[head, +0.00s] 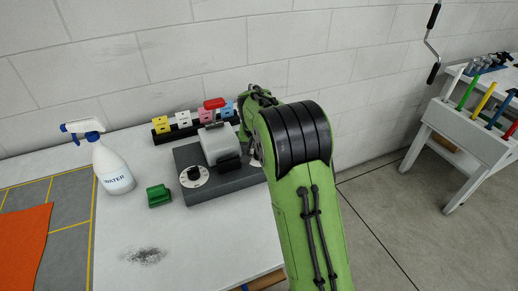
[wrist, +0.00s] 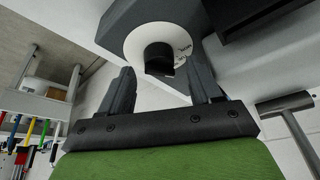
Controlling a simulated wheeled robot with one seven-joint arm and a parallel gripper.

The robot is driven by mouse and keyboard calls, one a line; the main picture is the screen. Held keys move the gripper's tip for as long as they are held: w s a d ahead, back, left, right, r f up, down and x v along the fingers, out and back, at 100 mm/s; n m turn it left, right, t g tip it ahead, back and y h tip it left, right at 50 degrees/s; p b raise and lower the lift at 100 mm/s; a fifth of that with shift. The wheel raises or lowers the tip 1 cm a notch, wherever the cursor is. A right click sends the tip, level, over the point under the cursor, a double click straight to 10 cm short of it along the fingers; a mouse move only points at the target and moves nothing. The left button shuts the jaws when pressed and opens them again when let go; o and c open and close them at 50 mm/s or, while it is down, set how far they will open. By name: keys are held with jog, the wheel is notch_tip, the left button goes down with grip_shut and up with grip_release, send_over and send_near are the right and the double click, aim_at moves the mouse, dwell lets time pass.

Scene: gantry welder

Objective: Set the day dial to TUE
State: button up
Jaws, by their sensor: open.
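A white round dial (head: 201,181) with a black knob (head: 193,173) sits on the left part of a dark grey machine base in the head view. A white dial (wrist: 130,42) with a black knob (wrist: 158,56) also shows in the wrist view, above and between my fingers. I cannot tell if it is the same one. Its markings are too small and partly hidden to read. My gripper (wrist: 164,72) is open and empty, its two dark fingers apart on either side of the knob in the picture. Contact with the knob cannot be told. My arm hides the gripper in the head view.
A green block (head: 159,196) and a water spray bottle (head: 112,170) stand left. A tool bench (head: 470,125) is far right.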

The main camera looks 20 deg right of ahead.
jog(key=p+v, duration=0.2)
jog(key=v, duration=1.2)
jog(key=shift+p, duration=0.35)
jog(key=shift+s, duration=0.1)
jog(key=s+a+r+n+t+y+p, duration=0.1)
jog(key=s+a+r, duration=0.15)
jog(key=s, duration=0.45)
jog(key=s+a+r+n, duration=0.1)
jog(key=s+r+n, duration=0.1)
jog(key=s+r, duration=0.35)
jog(key=s+a+f+n, duration=0.1)
jog(key=s+f, duration=0.1)
jog(key=s, duration=0.6)
jog(key=s+a+f+n+y+p, duration=0.1)
jog(key=s+a+f+n, duration=0.1)
jog(key=s, duration=0.6)
jog(key=shift+s+a+f+t, duration=0.35)
jog(key=shift+f+t, duration=0.05)
jog(key=shift+f, duration=0.15)
